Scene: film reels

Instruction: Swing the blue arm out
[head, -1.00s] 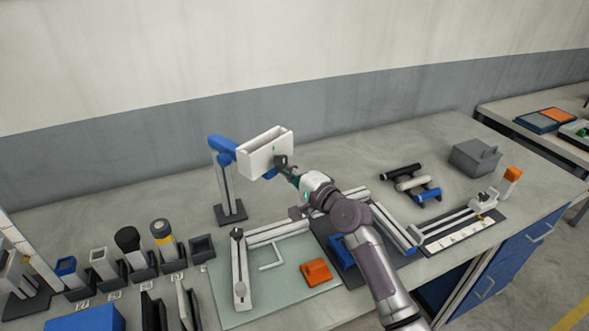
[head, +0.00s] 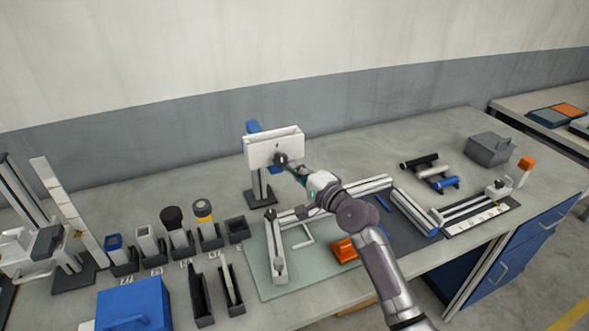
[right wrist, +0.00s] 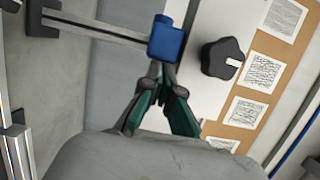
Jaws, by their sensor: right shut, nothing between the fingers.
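The blue arm (head: 252,127) sits at the top of an upright grey post (head: 261,183) on a dark base. A white box (head: 262,154) is at the arm's end and hides much of it. My right gripper (head: 292,168) is at the box's front right, with its fingers closed and nothing between them. In the right wrist view the closed fingertips (right wrist: 163,74) are close below a blue block (right wrist: 167,40) at the post's top; I cannot tell if they touch. A black knob (right wrist: 222,58) on the white panel is right of them. My left gripper is not in view.
A glass-like green mat (head: 310,277) with an orange block (head: 344,250) lies in front. Several tools in holders and a blue bin (head: 135,302) stand at left. Black, white and blue rollers and a grey box (head: 489,149) are at right.

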